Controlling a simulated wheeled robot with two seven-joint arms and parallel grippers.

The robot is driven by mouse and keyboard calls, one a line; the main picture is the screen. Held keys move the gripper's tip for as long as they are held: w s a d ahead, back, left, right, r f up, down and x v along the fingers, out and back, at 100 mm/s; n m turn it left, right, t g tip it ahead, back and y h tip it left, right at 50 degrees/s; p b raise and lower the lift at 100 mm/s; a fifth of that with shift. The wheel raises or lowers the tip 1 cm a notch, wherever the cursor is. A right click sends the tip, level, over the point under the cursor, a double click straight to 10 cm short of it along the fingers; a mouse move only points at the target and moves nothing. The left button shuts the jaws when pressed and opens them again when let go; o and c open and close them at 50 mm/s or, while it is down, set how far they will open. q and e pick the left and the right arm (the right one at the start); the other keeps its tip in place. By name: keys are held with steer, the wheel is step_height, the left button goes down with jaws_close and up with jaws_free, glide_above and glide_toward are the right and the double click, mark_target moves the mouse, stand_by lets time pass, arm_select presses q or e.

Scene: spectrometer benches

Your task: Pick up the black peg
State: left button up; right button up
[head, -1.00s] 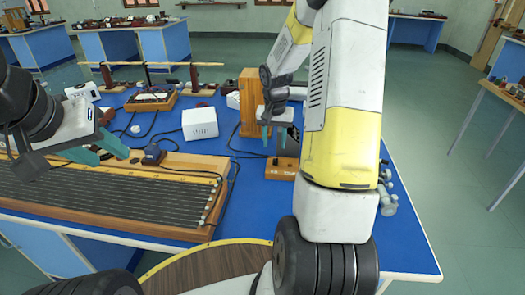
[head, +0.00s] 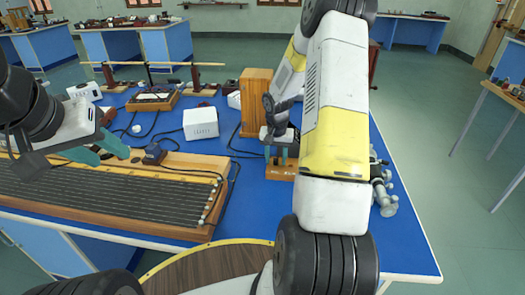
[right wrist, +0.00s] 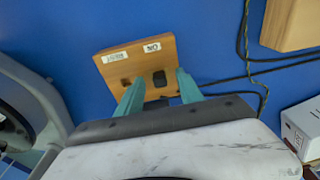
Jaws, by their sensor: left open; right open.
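The black peg (right wrist: 159,78) stands in a small wooden block (right wrist: 134,58) that has two white labels and a second dark spot beside the peg. My right gripper (right wrist: 160,82) is open, with one teal finger on each side of the peg in the right wrist view. Whether the fingers touch it cannot be told. In the head view my right gripper (head: 276,154) points down over the wooden block (head: 281,174), and the peg cannot be made out there. My left gripper (head: 97,150) is open and empty, above the stringed board at the left.
The long wooden board with wires (head: 110,190) fills the left front of the blue bench (head: 400,240). A tall wooden box (head: 256,100) stands behind the block, a white box (head: 200,123) to its left. Metal apparatus (head: 383,190) is at right. Dark cables run beside the block.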

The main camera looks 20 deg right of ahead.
jaws_close()
steer(key=shift+r, duration=0.15)
